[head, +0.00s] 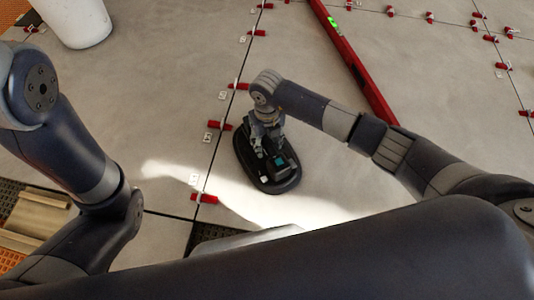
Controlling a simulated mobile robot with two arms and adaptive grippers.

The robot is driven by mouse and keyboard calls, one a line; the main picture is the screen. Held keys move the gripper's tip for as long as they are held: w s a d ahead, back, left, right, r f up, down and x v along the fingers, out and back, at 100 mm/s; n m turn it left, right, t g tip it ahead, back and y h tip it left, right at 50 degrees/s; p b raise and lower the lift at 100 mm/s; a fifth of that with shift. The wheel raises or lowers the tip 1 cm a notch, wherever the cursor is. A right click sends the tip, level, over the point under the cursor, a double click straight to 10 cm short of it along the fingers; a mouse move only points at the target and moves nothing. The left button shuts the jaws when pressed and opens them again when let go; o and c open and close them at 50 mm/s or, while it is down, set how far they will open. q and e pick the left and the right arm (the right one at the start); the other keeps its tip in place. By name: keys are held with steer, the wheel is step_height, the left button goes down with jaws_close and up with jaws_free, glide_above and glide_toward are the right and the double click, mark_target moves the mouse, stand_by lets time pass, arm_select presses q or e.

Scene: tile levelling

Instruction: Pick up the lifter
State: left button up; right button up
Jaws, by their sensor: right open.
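The lifter (283,182) is a dark, rounded device with a small teal patch on top. It rests on the grey tiles in the middle of the head view, beside a tile joint. My right gripper (265,143) points down over the lifter's far part and is open. It overlaps the lifter in the picture, and I cannot tell whether the fingers touch it. My left arm comes in at the left, but its gripper is out of view.
A red spirit level (352,62) lies on the tiles beyond my right arm. Red levelling wedges (204,198) and white clips line the joints. A white bucket (77,20) stands at the top left. Bare tile lies left of the lifter.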

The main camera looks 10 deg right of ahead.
steer(key=shift+f, duration=0.25)
stand_by(0.3)
jaws_close()
steer(key=shift+w, duration=0.1)
